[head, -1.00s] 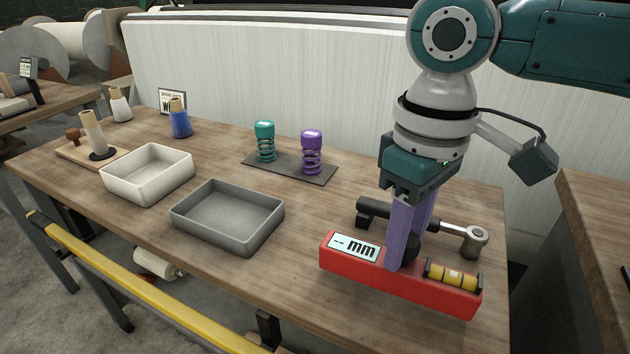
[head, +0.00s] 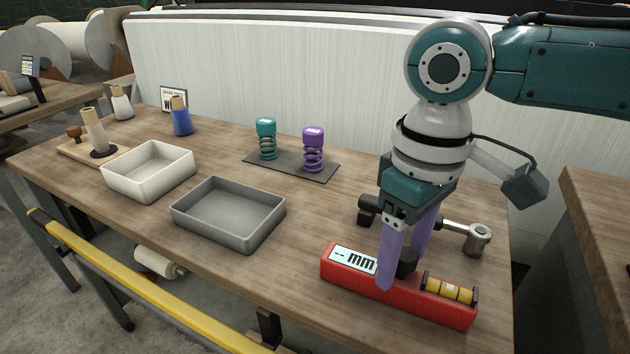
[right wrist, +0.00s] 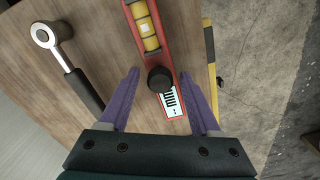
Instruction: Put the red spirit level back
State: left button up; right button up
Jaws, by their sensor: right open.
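The red spirit level (head: 410,300) lies on the wooden table near its front right edge, with a "-- mm" display, a black knob and a yellow vial. It also shows in the right wrist view (right wrist: 139,18). My right gripper (head: 402,272) is open above it, its purple fingers pointing down on either side of the level near the knob. In the right wrist view the fingers (right wrist: 164,90) stand apart with the knob and display between them, and gaps show beside the level. My left gripper is not in view.
A ratchet wrench (head: 455,231) lies just behind the level. A grey tray (head: 228,238) and a white tray (head: 150,185) stand to the left. Two coil springs stand on a dark mat (head: 260,164) behind. The table between grey tray and level is clear.

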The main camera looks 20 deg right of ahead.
notch_tip(320, 180, up, 12)
jog(key=p, duration=0.3)
jog(key=s+a+f+n+t+y, duration=0.25)
jog(key=s+a+f, duration=0.45)
jog(key=a, duration=0.4)
jog(key=s+d+f+m+t+h, duration=0.1)
jog(key=s+d+f+m+h, duration=0.1)
jog(key=s+d+m, duration=0.2)
jog(key=s+d, duration=0.3)
jog(key=s, duration=0.2)
jog(key=shift+d, duration=0.35)
jog(key=shift+r, duration=0.15)
notch_tip(320, 180, up, 51)
jog(key=p, duration=5)
jog(key=shift+p, duration=0.3)
